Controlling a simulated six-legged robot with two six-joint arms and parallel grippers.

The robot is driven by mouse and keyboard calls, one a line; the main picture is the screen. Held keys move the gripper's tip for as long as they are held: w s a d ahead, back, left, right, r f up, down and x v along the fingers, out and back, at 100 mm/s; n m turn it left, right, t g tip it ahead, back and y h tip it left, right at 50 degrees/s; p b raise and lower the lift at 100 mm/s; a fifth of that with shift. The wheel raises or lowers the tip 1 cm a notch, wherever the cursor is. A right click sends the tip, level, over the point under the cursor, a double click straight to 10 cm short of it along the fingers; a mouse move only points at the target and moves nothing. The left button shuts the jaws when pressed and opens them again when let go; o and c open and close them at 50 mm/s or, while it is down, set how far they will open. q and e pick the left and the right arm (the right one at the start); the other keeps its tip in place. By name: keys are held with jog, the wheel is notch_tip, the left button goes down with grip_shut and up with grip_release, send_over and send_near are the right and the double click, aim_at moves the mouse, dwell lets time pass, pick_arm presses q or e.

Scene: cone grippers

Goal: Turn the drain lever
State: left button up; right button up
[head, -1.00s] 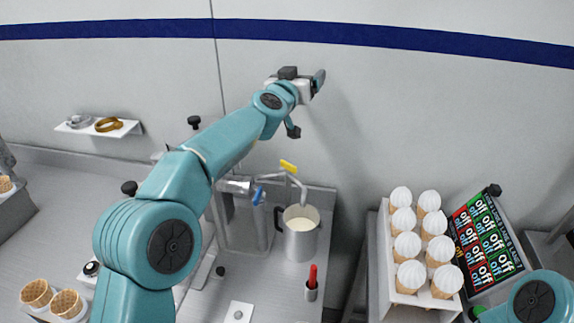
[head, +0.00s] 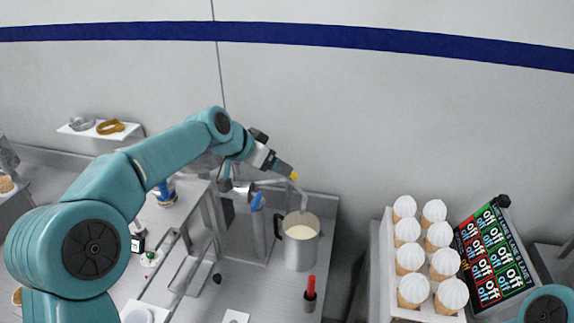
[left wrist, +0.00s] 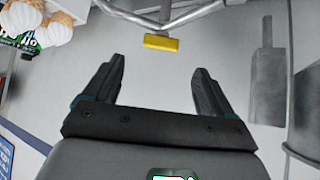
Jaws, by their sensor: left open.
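A yellow handle (head: 294,176) sits on the metal piping above the steel jug. It also shows in the left wrist view (left wrist: 160,42), just beyond my fingertips and near the middle between them. A blue handle (head: 257,201) is on the piping lower and to the left. No label shows which one is the drain lever. My left gripper (head: 282,168) is open and empty, pointing at the yellow handle. In the left wrist view its two dark fingers (left wrist: 155,72) are wide apart with a gap before the handle. My right gripper is out of view.
The steel jug (head: 300,248) with pale liquid stands below the piping. A red-handled tool (head: 310,290) stands in front of it. A rack of white-topped cones (head: 408,230) and an "off" panel (head: 490,250) are to the right. A small shelf (head: 90,130) is on the wall at left.

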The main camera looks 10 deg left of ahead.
aim_at(286, 180)
pick_arm(q)
jog(key=p+x, duration=0.1)
jog(key=x, duration=0.6)
jog(key=shift+w+d+f+p, duration=0.15)
jog(key=shift+w+f+p, duration=0.1)
jog(key=shift+p, duration=0.15)
jog(key=c, duration=1.1)
jog(key=shift+o, duration=0.2)
